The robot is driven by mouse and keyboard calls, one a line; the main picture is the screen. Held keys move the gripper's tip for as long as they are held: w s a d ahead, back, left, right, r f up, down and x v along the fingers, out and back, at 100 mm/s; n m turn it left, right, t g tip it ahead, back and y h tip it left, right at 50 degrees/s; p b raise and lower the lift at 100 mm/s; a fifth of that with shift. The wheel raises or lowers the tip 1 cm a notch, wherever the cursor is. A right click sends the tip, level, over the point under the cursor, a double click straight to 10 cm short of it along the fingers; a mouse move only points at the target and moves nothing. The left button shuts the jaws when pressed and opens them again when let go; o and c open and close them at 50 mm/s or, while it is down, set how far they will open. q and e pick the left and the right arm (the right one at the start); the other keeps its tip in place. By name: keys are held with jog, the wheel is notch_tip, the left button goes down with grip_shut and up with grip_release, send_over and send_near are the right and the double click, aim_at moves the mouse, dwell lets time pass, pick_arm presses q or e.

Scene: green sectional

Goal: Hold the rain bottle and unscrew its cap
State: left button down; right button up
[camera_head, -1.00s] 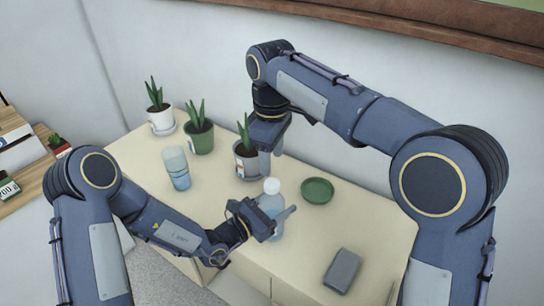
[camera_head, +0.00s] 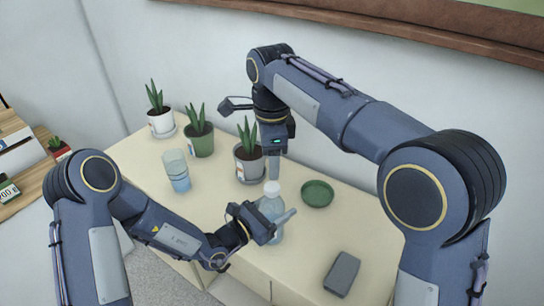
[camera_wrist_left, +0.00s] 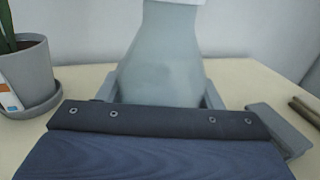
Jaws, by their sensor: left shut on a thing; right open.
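The rain bottle (camera_head: 268,206) is a pale blue, see-through bottle with a white cap (camera_head: 272,188), standing upright on the cream cabinet top. My left gripper (camera_head: 272,216) is shut around its body from the side. In the left wrist view the bottle (camera_wrist_left: 162,60) stands between the two fingers (camera_wrist_left: 160,98), and only the cap's lower edge shows at the top. My right gripper (camera_head: 274,166) is open and empty, pointing down above and slightly behind the cap, apart from it. One of its fingers largely hides the other.
A potted plant (camera_head: 249,163) stands close behind, left of the bottle. A green dish (camera_head: 317,194) lies to its right. A glass of blue liquid (camera_head: 177,172) and two more potted plants stand left. A dark grey box (camera_head: 342,273) lies at front right. The wall is behind.

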aim_at(272, 186)
jog(key=m, duration=0.4)
jog(key=shift+m, duration=0.3)
jog(key=m, duration=0.3)
jog(key=shift+f+m, duration=0.15)
jog(key=shift+m, duration=0.15)
notch_tip(272, 186, down, 8)
jog(key=shift+r, duration=0.2)
